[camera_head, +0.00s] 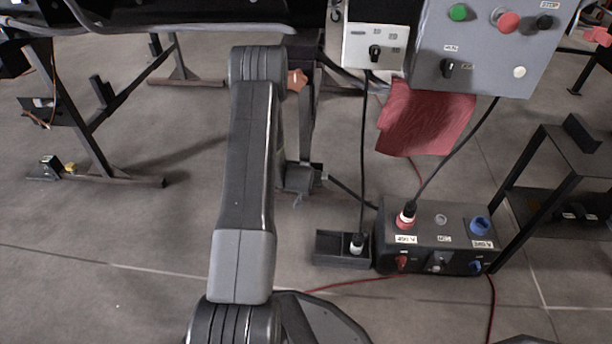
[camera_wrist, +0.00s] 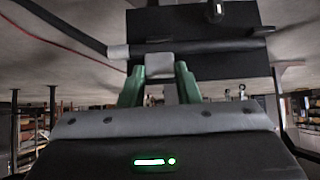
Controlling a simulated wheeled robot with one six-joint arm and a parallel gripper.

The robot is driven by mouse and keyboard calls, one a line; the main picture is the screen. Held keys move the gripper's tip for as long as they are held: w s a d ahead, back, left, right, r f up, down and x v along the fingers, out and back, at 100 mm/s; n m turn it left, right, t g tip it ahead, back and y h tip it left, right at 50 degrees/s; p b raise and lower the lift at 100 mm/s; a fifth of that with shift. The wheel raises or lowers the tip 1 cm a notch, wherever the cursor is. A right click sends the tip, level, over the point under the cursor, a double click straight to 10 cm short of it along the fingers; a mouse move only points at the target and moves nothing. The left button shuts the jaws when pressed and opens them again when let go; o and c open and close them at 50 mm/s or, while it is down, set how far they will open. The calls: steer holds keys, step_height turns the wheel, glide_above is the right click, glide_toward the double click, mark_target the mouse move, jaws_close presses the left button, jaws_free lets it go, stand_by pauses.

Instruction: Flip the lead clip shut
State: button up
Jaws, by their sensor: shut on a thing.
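In the wrist view my gripper (camera_wrist: 160,70) has its two green fingers closed on a small pale grey tab (camera_wrist: 160,64). The tab sits against a dark bar on a black box face (camera_wrist: 195,22) and may be part of the lead clip; whether the clip is open or shut is unclear. In the head view my arm hides much of this area, and I cannot make out the fingertips or the clip there.
A dark socket box (camera_head: 440,228) with red and blue plugs stands on the floor, beside a small black tray (camera_head: 327,249) holding a cable end. Grey control boxes (camera_head: 478,60) and a red cloth (camera_head: 424,118) are above. A black shelf (camera_head: 560,165) stands right.

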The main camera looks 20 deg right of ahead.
step_height(320, 180, down, 10)
steer(key=t+h, duration=0.7)
steer(key=t, duration=0.6)
steer(key=shift+w+d+r+h, duration=0.15)
steer(key=shift+w+d+h, duration=0.15)
steer(key=shift+w, duration=0.15)
steer(key=o, duration=1)
